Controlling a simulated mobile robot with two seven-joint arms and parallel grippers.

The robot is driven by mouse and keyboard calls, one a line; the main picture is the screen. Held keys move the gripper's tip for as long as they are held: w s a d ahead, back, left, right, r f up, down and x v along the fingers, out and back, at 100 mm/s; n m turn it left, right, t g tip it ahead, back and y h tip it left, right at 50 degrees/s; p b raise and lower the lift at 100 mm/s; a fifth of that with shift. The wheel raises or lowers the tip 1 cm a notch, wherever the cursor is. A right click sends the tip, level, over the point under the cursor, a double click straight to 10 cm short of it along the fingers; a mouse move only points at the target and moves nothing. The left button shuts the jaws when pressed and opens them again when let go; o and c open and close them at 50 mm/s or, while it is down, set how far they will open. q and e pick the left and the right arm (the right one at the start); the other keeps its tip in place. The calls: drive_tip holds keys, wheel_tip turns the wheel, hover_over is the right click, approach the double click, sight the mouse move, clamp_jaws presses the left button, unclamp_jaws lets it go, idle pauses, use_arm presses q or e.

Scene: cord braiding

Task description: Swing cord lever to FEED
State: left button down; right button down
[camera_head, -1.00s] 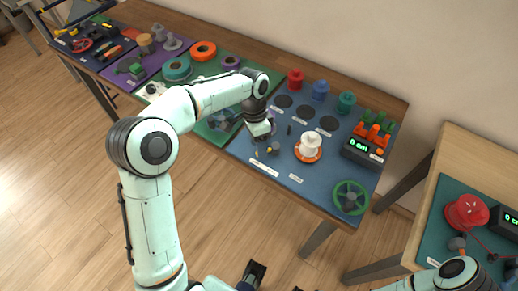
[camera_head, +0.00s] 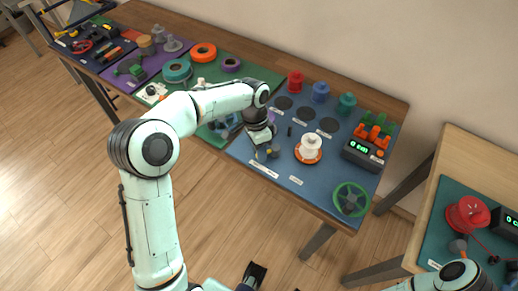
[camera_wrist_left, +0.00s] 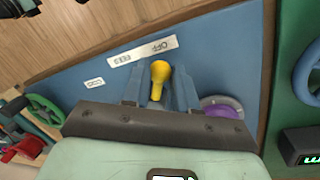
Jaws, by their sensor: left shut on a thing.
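The cord lever has a yellow knob (camera_wrist_left: 160,72) that shows in the left wrist view, pointing toward the OFF end of the white OFF/FEED label (camera_wrist_left: 143,50). My left gripper (camera_wrist_left: 160,92) is shut on the lever, with one finger on each side just below the knob. In the head view my left gripper (camera_head: 266,150) is low over the near left part of the blue mat (camera_head: 235,150) and hides most of the lever. The label (camera_head: 263,169) lies at the mat's front edge there.
A white spool (camera_head: 309,146) on an orange base stands right of the gripper. A green handwheel (camera_head: 350,198) is at the near right corner. A counter box (camera_head: 362,150) stands behind it. Red, blue and green spools (camera_head: 320,91) line the back edge.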

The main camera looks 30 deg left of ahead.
use_arm(q)
drive_tip(key=d+n, duration=0.1)
drive_tip(key=n, duration=0.1)
drive_tip(key=s+n, duration=0.1)
drive_tip(key=n, duration=0.1)
drive_tip(key=shift+d+t+b, duration=0.3)
drive_tip(key=shift+d+t, duration=0.05)
drive_tip(key=shift+t, duration=0.05)
drive_tip(key=d+n, duration=0.1)
drive_tip(key=n, duration=0.1)
drive_tip(key=shift+s+d+n, duration=0.1)
drive_tip(key=shift+n, duration=0.2)
drive_tip(key=n, duration=0.1)
drive_tip(key=d+n+t, duration=0.1)
drive_tip(key=n, duration=0.1)
drive_tip(key=shift+d, duration=0.3)
drive_tip(key=shift+w+d+n+t, duration=0.15)
drive_tip(key=shift+d+n, duration=0.15)
drive_tip(key=shift+n, duration=0.45)
drive_tip(key=shift+w+d+n+t, duration=0.15)
drive_tip(key=shift+d+n, duration=0.1)
drive_tip(key=shift+n, duration=0.5)
drive_tip(key=c, duration=0.9)
unclamp_jaws()
drive_tip(key=shift+d, duration=0.1)
drive_tip(key=shift+r, duration=0.1)
